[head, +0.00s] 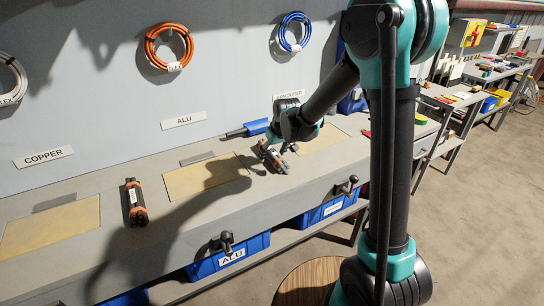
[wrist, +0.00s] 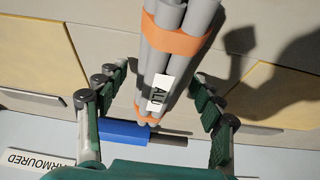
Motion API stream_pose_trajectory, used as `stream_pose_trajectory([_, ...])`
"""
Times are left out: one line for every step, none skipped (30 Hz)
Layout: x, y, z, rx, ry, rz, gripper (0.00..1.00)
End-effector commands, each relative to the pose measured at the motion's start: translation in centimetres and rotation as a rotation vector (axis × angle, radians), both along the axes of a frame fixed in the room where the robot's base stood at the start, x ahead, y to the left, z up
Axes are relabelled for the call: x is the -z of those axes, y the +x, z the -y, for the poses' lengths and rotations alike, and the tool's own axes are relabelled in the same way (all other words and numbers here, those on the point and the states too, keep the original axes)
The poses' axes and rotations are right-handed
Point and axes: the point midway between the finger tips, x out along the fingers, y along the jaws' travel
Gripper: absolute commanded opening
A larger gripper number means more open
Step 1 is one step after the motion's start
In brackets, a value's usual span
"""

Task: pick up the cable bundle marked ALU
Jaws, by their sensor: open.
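The cable bundle marked ALU (wrist: 172,65) is a set of grey rods with orange bands and a white ALU tag. In the wrist view it lies lengthwise between the fingers of my gripper (wrist: 158,88), with a gap on each side. My gripper is open. In the head view this bundle (head: 271,156) is on the bench just below my gripper, which partly hides it. A second dark bundle with orange bands (head: 135,203) lies further left on the bench, its tag too small to read.
A blue-handled tool (wrist: 125,133) lies behind the bundle by the wall. Tan mats (head: 205,178) lie on the bench under COPPER (head: 44,157) and ALU (head: 183,120) signs. Blue bins (head: 232,258) stand under the front edge. Cable coils (head: 168,48) hang on the wall.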

Motion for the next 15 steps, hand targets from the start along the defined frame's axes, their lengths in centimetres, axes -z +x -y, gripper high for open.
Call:
stream_pose_trajectory([0.15, 0.07, -0.04, 0.0, 0.0, 0.0, 0.68])
stream_pose_trajectory([0.19, 0.08, -0.05, 0.0, 0.0, 0.0, 0.68])
stream_pose_trajectory([0.2, 0.09, -0.06, 0.0, 0.0, 0.0, 0.68])
stream_pose_trajectory([0.21, 0.08, -0.05, 0.0, 0.0, 0.0, 0.68])
stream_pose_trajectory([0.2, 0.08, -0.05, 0.0, 0.0, 0.0, 0.68])
stream_pose_trajectory([0.19, 0.08, -0.05, 0.0, 0.0, 0.0, 0.68])
stream_pose_trajectory([0.19, 0.07, -0.04, 0.0, 0.0, 0.0, 0.68])
stream_pose_trajectory([0.19, 0.07, -0.04, 0.0, 0.0, 0.0, 0.66])
stream_pose_trajectory([0.18, 0.07, -0.03, 0.0, 0.0, 0.0, 0.61])
stream_pose_trajectory([0.18, 0.07, -0.03, 0.0, 0.0, 0.0, 0.58])
stream_pose_trajectory([0.18, 0.07, -0.03, 0.0, 0.0, 0.0, 0.54])
stream_pose_trajectory([0.18, 0.07, -0.03, 0.0, 0.0, 0.0, 0.49])
stream_pose_trajectory([0.18, 0.07, -0.03, 0.0, 0.0, 0.0, 0.45])
stream_pose_trajectory([0.18, 0.07, -0.03, 0.0, 0.0, 0.0, 0.41])
stream_pose_trajectory([0.18, 0.07, -0.03, 0.0, 0.0, 0.0, 0.37])
